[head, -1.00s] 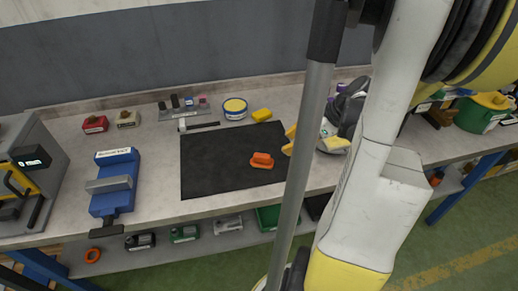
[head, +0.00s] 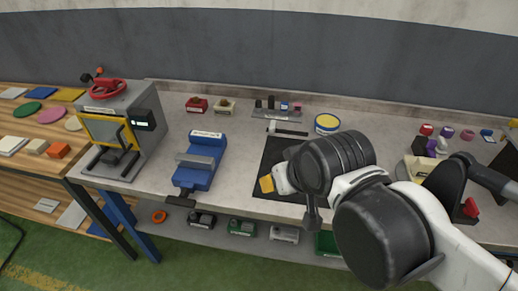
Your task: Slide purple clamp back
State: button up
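I cannot make out for certain which thing is the purple clamp. A small pink-purple piece (head: 297,106) sits at the right end of a grey rack (head: 265,113) at the back of the bench. A purple knob-like piece (head: 446,131) stands at the back right, above a machine partly behind my arm. My gripper (head: 270,184) is over the black mat (head: 275,152), well apart from both. Its yellow tip shows, but the wrist hides the rest, so its opening is unclear.
A blue vise (head: 203,160) stands left of the mat, and a grey press (head: 130,125) beyond it. A hammer (head: 290,131) and a yellow-lidded tin (head: 327,123) lie behind the mat. My arm covers the bench's front right.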

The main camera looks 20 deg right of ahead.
aim_at(432, 146)
jog(key=z, duration=1.9)
